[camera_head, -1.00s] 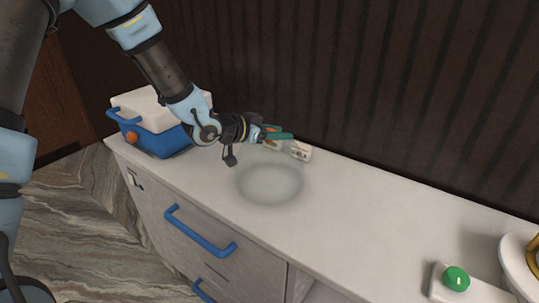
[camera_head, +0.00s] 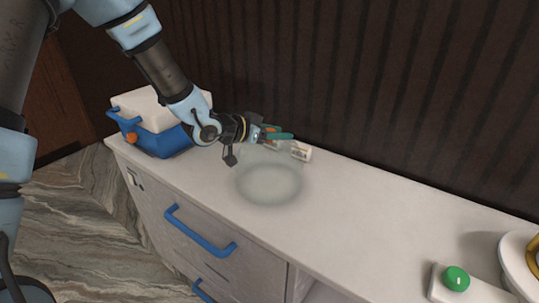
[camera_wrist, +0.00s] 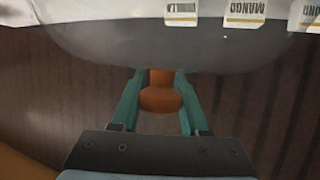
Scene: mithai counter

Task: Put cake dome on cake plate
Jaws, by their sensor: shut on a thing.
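My gripper (camera_head: 272,134) is over the back of the counter, left of the middle, in the head view. In the wrist view its teal fingers (camera_wrist: 158,105) are shut on the orange knob (camera_wrist: 160,97) of the clear cake dome (camera_wrist: 150,48). The dome's see-through body fills the upper part of that view and is hard to make out in the head view. A soft grey oval (camera_head: 269,184) shows on the counter below and in front of the gripper. I cannot clearly identify the cake plate; a white round piece with a gold ring (camera_head: 520,262) is cut off at the right edge.
A blue cooler with a white lid (camera_head: 160,122) stands at the counter's left end. A small pale labelled container (camera_head: 300,151) is by the wall, beside the gripper. A green button on a white box (camera_head: 456,279) is at lower right. The middle of the counter (camera_head: 370,205) is clear.

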